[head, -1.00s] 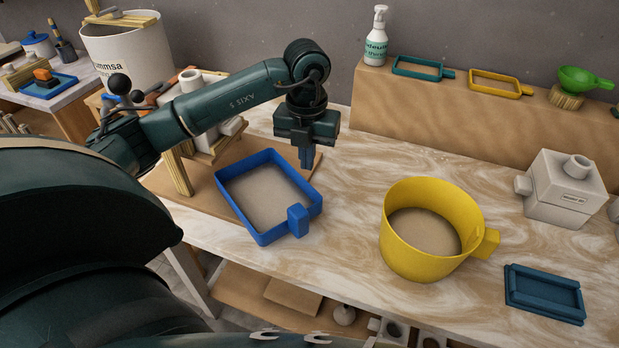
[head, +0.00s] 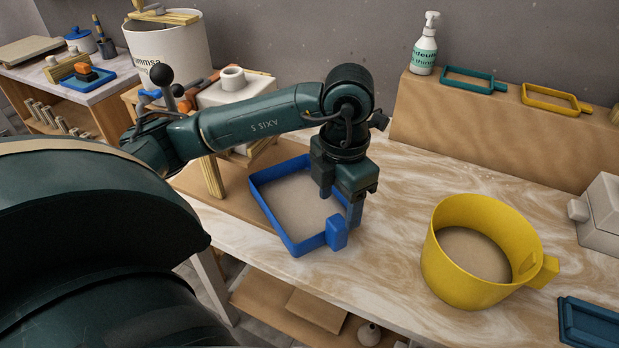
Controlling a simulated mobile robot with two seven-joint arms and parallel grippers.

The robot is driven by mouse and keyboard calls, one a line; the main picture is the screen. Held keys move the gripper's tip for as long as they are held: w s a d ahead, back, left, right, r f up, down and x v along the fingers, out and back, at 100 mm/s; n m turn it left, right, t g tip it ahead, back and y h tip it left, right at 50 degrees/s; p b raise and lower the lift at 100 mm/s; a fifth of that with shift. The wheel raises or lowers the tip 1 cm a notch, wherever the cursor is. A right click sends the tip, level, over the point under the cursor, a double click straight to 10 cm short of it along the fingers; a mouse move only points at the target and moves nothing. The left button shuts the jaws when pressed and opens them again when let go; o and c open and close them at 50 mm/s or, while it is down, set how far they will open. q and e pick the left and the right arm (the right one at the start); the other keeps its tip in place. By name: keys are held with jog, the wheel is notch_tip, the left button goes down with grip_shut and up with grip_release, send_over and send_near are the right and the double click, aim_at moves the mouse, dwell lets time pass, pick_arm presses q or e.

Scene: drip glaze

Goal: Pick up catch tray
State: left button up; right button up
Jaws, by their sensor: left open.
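The catch tray, which I take to be the blue rectangular tray (head: 272,213) with a block handle (head: 337,233) at its near right corner, lies at the table's left part, partly over a brown board. My left gripper (head: 340,203) is open and points down at the tray's right side. One finger shows over the tray's inside and the other by the right wall, near the handle. The gripper hides part of the right wall, and I cannot tell whether the fingers touch it. My right gripper is not in view.
A yellow round tub (head: 455,277) with a handle stands right of the tray, with bare tabletop between them. A dark blue tray (head: 592,325) and a grey block-shaped object (head: 604,215) are at the right. A raised brown shelf (head: 480,130) runs along the back.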

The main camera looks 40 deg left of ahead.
aim_at(338, 221)
pick_arm(q)
jog(key=shift+w+f+p, duration=0.15)
jog(key=shift+f+p, duration=0.05)
jog(key=shift+f, duration=1.6)
jog(key=shift+w+f+p, duration=0.1)
jog(key=shift+f+p, duration=0.05)
jog(key=shift+f, duration=1.6)
jog(key=shift+c, duration=0.3)
grip_shut()
